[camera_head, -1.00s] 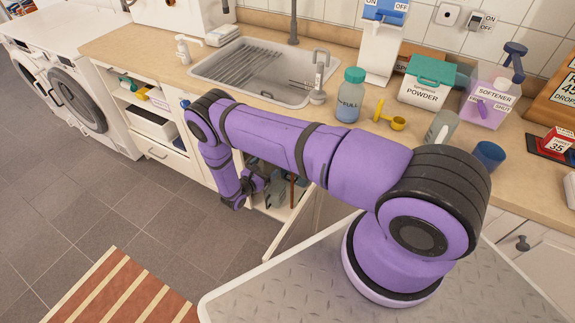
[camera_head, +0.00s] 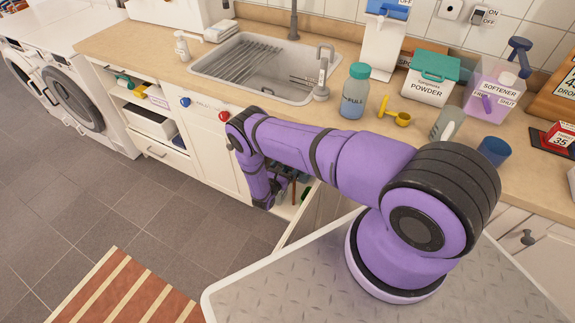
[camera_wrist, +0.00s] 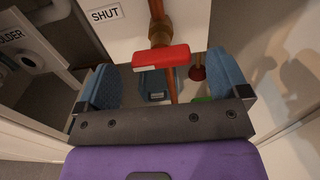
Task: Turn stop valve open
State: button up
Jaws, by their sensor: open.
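The stop valve shows in the wrist view as a brass body (camera_wrist: 159,29) on a copper pipe, with a red lever handle (camera_wrist: 160,57) lying roughly crosswise. A white label reading SHUT (camera_wrist: 103,15) is on the panel to its upper left. My gripper (camera_wrist: 166,78) is open, with one blue finger pad to the left of the red handle and one to the right. The handle appears between and slightly beyond the pads, with no clear contact. In the head view my gripper is largely hidden at the open under-sink cabinet, and the valve cannot be made out.
The open cabinet door (camera_head: 297,222) stands close to the right of my forearm. A blue knob (camera_head: 185,102) and a red knob (camera_head: 224,116) are on the cabinet front. A dark red plunger-like thing (camera_wrist: 197,72) is behind the valve.

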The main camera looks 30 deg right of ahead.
jog(key=shift+x, duration=1.25)
jog(key=shift+c, duration=0.4)
jog(key=c, duration=0.9)
jog(key=shift+o, duration=0.2)
